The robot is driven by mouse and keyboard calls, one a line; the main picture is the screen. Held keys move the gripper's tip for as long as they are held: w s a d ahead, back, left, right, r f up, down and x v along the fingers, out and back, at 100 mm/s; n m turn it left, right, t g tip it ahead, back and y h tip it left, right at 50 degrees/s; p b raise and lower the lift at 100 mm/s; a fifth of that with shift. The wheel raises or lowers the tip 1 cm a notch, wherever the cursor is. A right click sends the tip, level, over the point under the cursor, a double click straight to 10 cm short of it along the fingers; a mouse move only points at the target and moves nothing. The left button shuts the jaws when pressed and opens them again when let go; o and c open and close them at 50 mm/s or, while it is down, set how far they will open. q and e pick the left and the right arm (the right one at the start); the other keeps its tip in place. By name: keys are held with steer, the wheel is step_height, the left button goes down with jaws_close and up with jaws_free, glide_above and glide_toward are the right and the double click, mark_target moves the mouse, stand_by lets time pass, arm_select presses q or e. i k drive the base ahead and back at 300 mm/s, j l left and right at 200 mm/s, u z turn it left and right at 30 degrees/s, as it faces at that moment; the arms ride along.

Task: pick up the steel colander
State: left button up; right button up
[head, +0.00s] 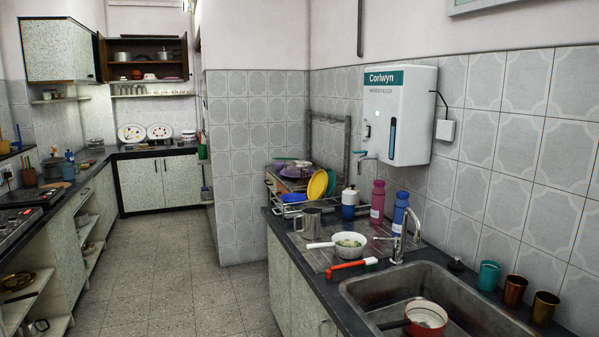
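I cannot make out a steel colander for certain in the head view. The nearest steel vessel is a mug-like jug (311,222) with a handle, upright on the counter left of the sink. Steel-coloured pots (122,56) stand in the open wall cupboard at the back left, too small to tell apart. Another metal vessel (36,327) sits on a low shelf at the bottom left, partly cut off by the frame edge. Neither of my grippers is in view.
The sink (370,292) holds a red-and-white pan (427,317). A white-handled bowl (349,241), a red-handled brush (346,270), bottles (377,199) and a loaded dish rack (293,197) crowd the right counter. Cups (515,290) stand right of the sink. The tiled floor (165,270) is clear.

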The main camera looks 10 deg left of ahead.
mark_target(298, 169)
steer(key=u, duration=1.45)
steer(key=i, duration=5.85)
